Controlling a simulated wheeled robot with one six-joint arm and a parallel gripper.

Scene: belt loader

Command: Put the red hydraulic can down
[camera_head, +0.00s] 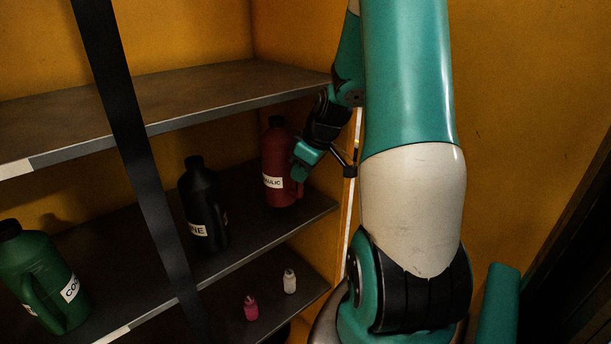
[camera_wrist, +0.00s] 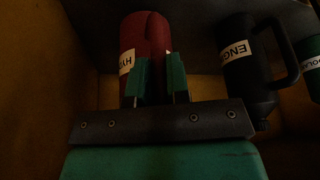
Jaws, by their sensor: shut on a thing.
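The red hydraulic can (camera_head: 278,172) is upright at the right end of the middle shelf (camera_head: 258,226), with a white label on its front. Its base appears at the shelf surface; I cannot tell whether it touches. My gripper (camera_head: 303,168) reaches in from the right and is shut on the can. In the wrist view the red can (camera_wrist: 144,38) lies between the two green fingers (camera_wrist: 159,80), which hide part of it.
A black engine can (camera_head: 203,205) stands left of the red can on the same shelf, with a gap between. A green coolant can (camera_head: 42,278) stands further left. A black strap (camera_head: 135,150) crosses in front. Small pink (camera_head: 251,308) and white (camera_head: 290,281) bottles are below.

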